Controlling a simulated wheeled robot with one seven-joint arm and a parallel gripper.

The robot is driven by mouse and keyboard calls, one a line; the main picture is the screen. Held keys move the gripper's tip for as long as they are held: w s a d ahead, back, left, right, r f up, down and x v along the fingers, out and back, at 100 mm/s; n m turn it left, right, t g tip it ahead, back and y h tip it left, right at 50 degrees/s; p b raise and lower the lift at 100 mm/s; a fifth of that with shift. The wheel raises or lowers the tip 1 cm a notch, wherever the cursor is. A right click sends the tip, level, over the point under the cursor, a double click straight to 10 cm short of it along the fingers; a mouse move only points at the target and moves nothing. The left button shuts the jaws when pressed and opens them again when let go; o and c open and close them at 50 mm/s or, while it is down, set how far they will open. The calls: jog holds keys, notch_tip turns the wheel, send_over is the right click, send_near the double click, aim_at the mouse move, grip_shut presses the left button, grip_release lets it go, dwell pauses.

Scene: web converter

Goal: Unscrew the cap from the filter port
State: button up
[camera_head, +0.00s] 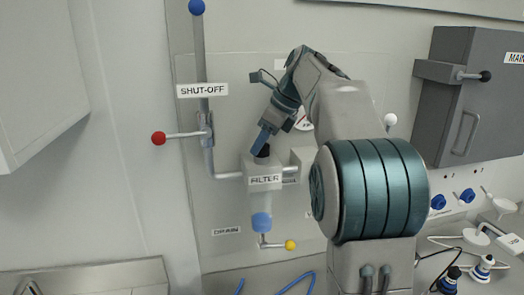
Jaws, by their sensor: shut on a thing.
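The filter housing (262,171) is a pale block labelled FILTER on the wall panel, with pipes joining its sides. A black cap (264,152) sits at its top. My gripper (265,143) comes down on it from the upper right, tilted, with its blue fingers shut on the cap. The fingers cover much of the cap. I cannot tell whether the cap is still threaded on the port or slightly raised.
A red-knobbed lever (159,138) sticks out left below the SHUT-OFF sign (202,90). A yellow-knobbed drain lever (290,245) is below the filter. A grey cabinet (468,95) hangs at right. Blue-based fittings (467,195) and a cable are at lower right.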

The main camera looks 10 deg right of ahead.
jog(key=shift+n+g, duration=0.3)
jog(key=shift+n, duration=0.1)
jog(key=n+g, duration=0.1)
jog(key=n, duration=0.3)
jog(key=shift+g+y, duration=0.4)
